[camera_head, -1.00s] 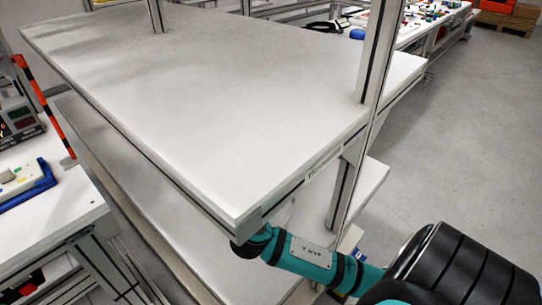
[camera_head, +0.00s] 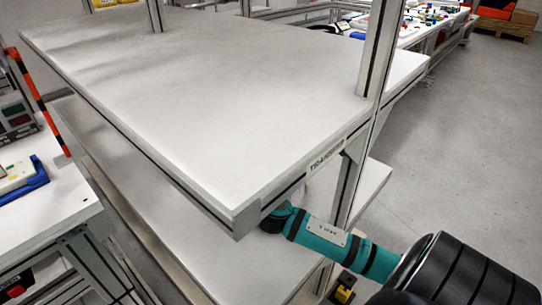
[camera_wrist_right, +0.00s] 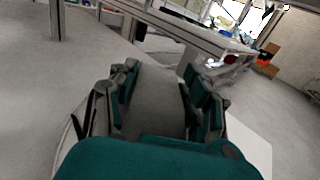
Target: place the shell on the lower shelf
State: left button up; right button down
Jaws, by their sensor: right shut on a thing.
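The lower shelf (camera_head: 185,225) is a pale board under the white upper shelf (camera_head: 225,110), which hides much of it. My teal right arm reaches in from the lower right, and its far end goes out of sight beneath the upper shelf's front corner. In the right wrist view my right gripper (camera_wrist_right: 165,88) has its fingers on both sides of a dull grey thing, probably the shell (camera_wrist_right: 155,100). Its full shape cannot be made out. The head view shows neither the shell nor this gripper. My left gripper is in neither view.
A metal upright (camera_head: 376,60) stands at the rack's right side, close to my right arm. A small yellow and black item (camera_head: 343,291) is below the arm. A workbench (camera_head: 50,215) with a blue tray stands at left. Open floor (camera_head: 475,130) lies to the right.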

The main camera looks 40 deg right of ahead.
dwell(0.3)
jog(key=c, duration=0.6)
grip_release()
jog(key=shift+r, duration=0.1)
pick_arm(q)
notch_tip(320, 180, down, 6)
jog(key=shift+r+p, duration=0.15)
jog(key=shift+p, duration=0.7)
pick_arm(e)
jog(key=v, duration=1.2)
